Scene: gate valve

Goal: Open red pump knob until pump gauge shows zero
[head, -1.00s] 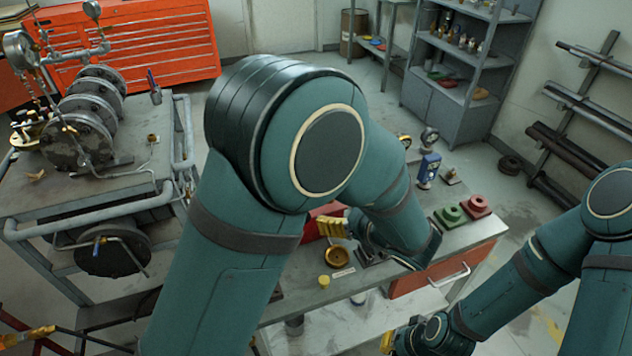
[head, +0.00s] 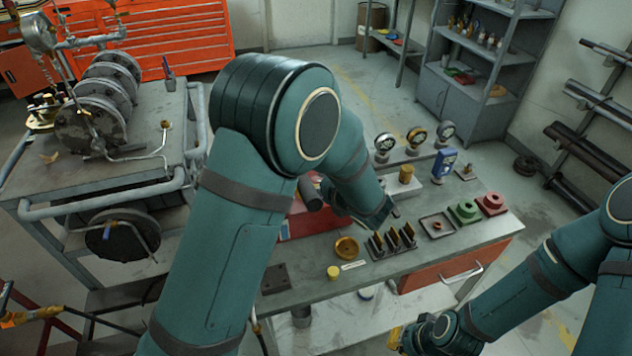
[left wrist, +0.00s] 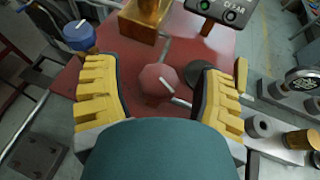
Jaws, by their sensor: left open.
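The red knob (left wrist: 160,82), with a white mark on top, stands on a red panel (left wrist: 125,72) in the left wrist view. My left gripper (left wrist: 160,100) is open, its yellow fingers on either side of the knob; I cannot tell whether they touch it. In the head view my left arm hides this gripper and the knob; part of the red box (head: 297,228) shows beside the arm. I cannot tell which gauge is the pump gauge, and no reading is legible. My right gripper (head: 397,338) is partly visible at the bottom of the head view.
Several gauges, including one with a dark dial (head: 417,138), stand along the workbench (head: 335,300). A metal cart (head: 150,203) is at left. Floor shows between cart and bench.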

